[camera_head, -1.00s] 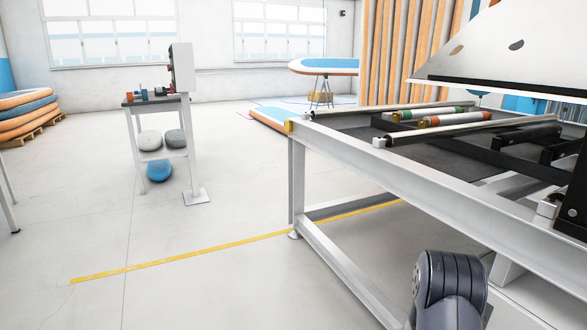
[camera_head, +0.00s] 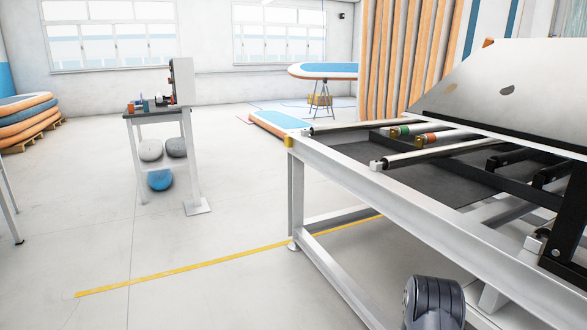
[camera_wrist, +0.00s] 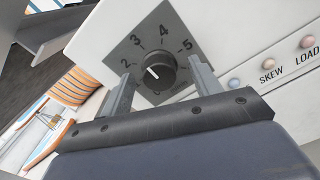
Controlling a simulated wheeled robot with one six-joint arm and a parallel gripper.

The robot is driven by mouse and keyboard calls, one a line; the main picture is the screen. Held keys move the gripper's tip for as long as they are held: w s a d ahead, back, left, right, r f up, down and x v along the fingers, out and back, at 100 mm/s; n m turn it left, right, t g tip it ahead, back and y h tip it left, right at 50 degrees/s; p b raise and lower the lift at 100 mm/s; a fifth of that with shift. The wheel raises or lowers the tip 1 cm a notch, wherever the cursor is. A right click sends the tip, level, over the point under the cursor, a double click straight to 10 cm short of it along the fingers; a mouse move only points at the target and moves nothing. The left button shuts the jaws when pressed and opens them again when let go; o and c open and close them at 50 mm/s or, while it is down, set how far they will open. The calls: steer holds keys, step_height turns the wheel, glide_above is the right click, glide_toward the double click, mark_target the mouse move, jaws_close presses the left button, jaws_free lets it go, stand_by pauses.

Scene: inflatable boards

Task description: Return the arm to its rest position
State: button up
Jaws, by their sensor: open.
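My gripper (camera_wrist: 162,70) shows in the wrist view with its two fingers apart and nothing held between them. Beyond the fingers is a black dial knob (camera_wrist: 158,75) on a grey scale plate with the numbers 2 to 5 readable. Its white pointer is toward the upper left, roughly at the 2. Whether the fingers touch the panel cannot be told. In the head view a dark grey rounded part of my arm stands at the bottom right; my gripper is not seen there.
A white panel (camera_wrist: 255,50) carries labelled buttons, "SKEW" and "LOAD". A metal frame table (camera_head: 400,205) with rollers fills the right, under a tilted white plate (camera_head: 520,85). A small stand (camera_head: 185,155) is at left. The floor between is clear.

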steer(key=a+n+p, duration=0.1)
steer(key=n+p, duration=0.1)
steer(key=s+a+n+p, duration=0.1)
steer(key=n+p, duration=0.1)
steer(key=shift+p, duration=0.35)
steer(key=shift+a, duration=0.1)
stand_by(0.4)
